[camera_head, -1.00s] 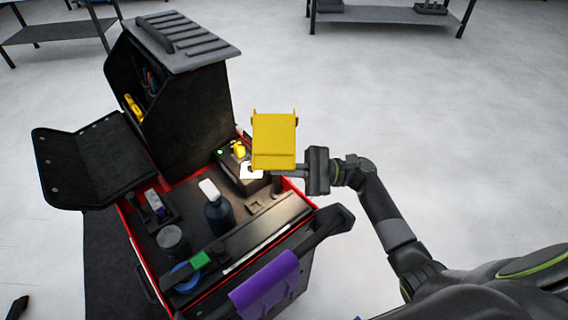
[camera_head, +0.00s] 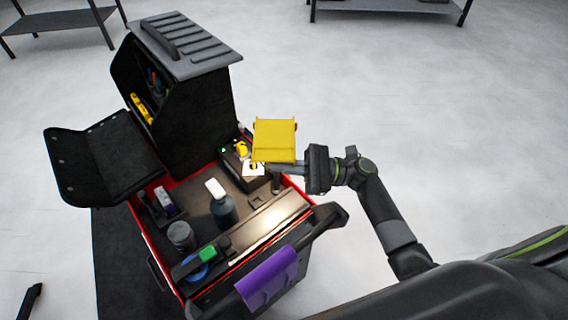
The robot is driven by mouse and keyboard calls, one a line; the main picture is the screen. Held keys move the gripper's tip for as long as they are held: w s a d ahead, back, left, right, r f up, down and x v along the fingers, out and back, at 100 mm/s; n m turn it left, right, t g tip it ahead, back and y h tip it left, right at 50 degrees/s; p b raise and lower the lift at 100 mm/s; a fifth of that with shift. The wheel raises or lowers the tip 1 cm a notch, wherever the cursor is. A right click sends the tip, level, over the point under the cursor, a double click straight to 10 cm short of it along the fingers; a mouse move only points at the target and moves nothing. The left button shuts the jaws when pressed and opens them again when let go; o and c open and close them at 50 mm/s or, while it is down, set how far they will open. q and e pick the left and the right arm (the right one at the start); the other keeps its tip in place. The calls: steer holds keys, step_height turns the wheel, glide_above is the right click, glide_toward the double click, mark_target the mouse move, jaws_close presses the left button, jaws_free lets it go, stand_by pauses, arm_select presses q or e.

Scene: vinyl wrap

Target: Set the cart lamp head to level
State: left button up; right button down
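The yellow lamp head (camera_head: 275,139) stands over the right side of the cart (camera_head: 305,222), above a small black box. Its broad yellow face shows to me, and a strip along its lower edge is tilted. My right gripper (camera_head: 290,168) reaches in from the right with its fingers at the lamp head's lower right edge. The fingertips are partly hidden by the lamp head, so whether they are closed on it does not show. At the lower left edge of the view is a small dark part (camera_head: 30,300), perhaps my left gripper; its fingers cannot be made out.
A purple cloth (camera_head: 268,280) hangs over the front handle. A tall black cabinet (camera_head: 190,110) stands at the back. Floor to the right is clear.

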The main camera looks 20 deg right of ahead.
stand_by(0.6)
steer(key=b+v, duration=0.7)
steer(key=v, duration=0.9)
steer(key=s+d+f+h, duration=0.25)
steer(key=f+h, duration=0.25)
steer(key=f, duration=0.7)
steer(key=s+d+f+n+h, duration=0.1)
steer(key=s+f+h, duration=0.25)
steer(key=f, duration=0.95)
steer(key=s+d+f+h, duration=0.2)
steer(key=f+h, duration=0.3)
steer(key=f, duration=0.7)
steer(key=s+d+f+n+g+h, duration=0.1)
steer(key=s+f+n+g+h, duration=0.35)
steer(key=s+f, duration=0.8)
steer(key=s+a+f+n+h, duration=0.1)
steer(key=s+a+f+n, duration=0.1)
steer(key=s+n, duration=0.4)
steer(key=s+a+f+n+h, duration=0.2)
steer(key=s+n, duration=0.4)
steer(key=s, duration=0.3)
steer(key=shift+s+a+f, duration=0.35)
steer(key=shift+a+f, duration=0.15)
steer(key=shift+f, duration=0.25)
